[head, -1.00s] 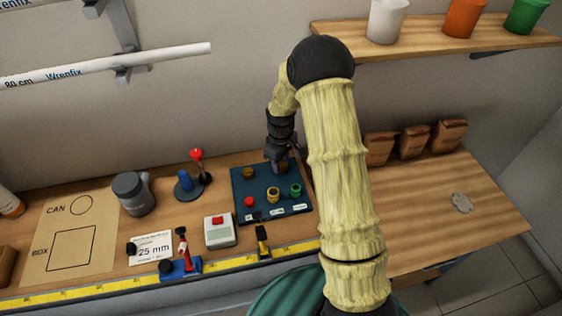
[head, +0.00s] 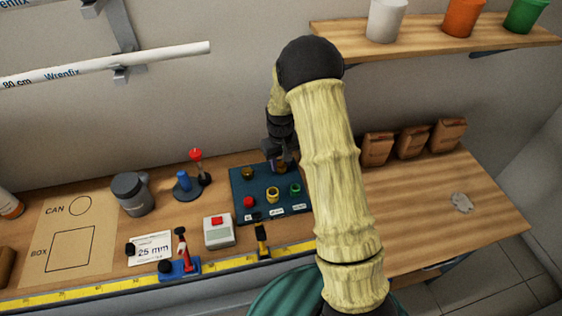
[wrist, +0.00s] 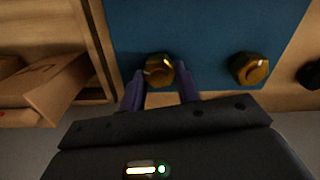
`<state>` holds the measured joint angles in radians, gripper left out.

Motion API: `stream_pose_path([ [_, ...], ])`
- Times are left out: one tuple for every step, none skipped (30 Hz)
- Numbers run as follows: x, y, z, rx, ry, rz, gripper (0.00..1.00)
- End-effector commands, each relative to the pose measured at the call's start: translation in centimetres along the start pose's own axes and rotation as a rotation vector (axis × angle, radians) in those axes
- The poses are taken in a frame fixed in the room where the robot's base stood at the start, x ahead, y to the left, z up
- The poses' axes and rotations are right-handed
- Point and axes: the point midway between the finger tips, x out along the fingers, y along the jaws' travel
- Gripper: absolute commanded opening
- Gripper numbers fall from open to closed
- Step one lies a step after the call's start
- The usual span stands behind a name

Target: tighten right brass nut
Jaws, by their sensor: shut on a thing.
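The blue panel (head: 262,205) lies on the wooden bench. It carries two brass nuts along its far edge and coloured fittings nearer me. My gripper (head: 280,164) reaches down at the panel's far right. In the wrist view its purple fingers (wrist: 160,76) are shut on the right brass nut (wrist: 158,68), one finger on each side. The left brass nut (head: 248,173) stands free; it also shows in the wrist view (wrist: 249,68), to the right of the held nut.
A grey box with a red button (head: 218,232) stands to the left. Brown bags (head: 412,142) stand at right against the wall. The right bench is mostly clear.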

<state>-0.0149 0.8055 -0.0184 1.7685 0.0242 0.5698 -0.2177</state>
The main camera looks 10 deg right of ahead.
Motion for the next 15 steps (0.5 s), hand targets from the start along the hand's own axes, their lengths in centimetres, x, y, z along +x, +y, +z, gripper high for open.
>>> stream_pose_path([
  [-0.18,0.02,-0.19,0.042,0.006,0.002,0.10],
  [-0.18,0.02,-0.19,0.071,0.006,0.001,0.10],
  [-0.19,0.03,-0.20,0.110,0.006,0.001,0.10],
  [-0.19,0.06,-0.20,0.138,0.006,0.001,0.10],
  [-0.20,0.08,-0.20,0.166,0.006,0.001,0.10],
  [-0.21,0.09,-0.21,0.204,0.007,0.001,0.10],
  [-0.21,0.08,-0.21,0.233,0.007,0.001,0.10],
  [-0.22,0.09,-0.21,0.261,0.007,0.001,0.10],
  [-0.22,0.13,-0.20,0.300,0.007,0.001,0.10],
  [-0.23,0.17,-0.20,0.328,0.007,0.000,0.10],
  [-0.23,0.19,-0.19,0.358,0.007,0.001,0.10],
  [-0.23,0.19,-0.19,0.395,0.007,0.001,0.10],
  [-0.24,0.19,-0.20,0.423,0.007,0.000,0.10],
  [-0.24,0.19,-0.20,0.451,0.008,0.000,0.10],
  [-0.25,0.23,-0.18,0.489,0.008,0.000,0.10],
])
